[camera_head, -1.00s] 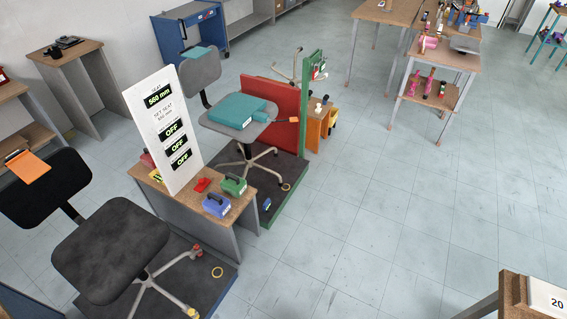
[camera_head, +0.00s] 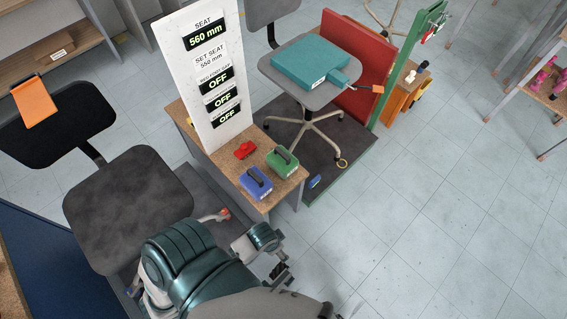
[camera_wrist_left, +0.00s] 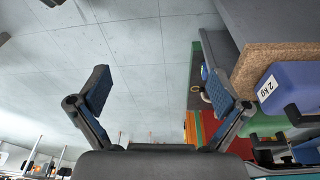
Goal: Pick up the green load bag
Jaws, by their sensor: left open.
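The green load bag (camera_head: 283,160) is a small block with a dark handle. It stands at the right front corner of the small wooden table (camera_head: 291,184), beside the blue load bag (camera_head: 256,183). My left gripper (camera_head: 281,272) is in front of the table, lower in the picture than the bags, touching neither. In the left wrist view the left gripper (camera_wrist_left: 160,82) is open and empty, its fingers wide apart over floor. There the green bag (camera_wrist_left: 264,124) is partly hidden behind the blue bag (camera_wrist_left: 292,88), right of the fingers. My right gripper is not in view.
A red item (camera_head: 245,150) lies on the table by a white display board (camera_head: 205,75). A black chair (camera_head: 125,200) stands left. A grey chair with a teal pad (camera_head: 311,62) stands behind, near a red panel (camera_head: 362,65). The floor (camera_head: 430,220) at right is clear.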

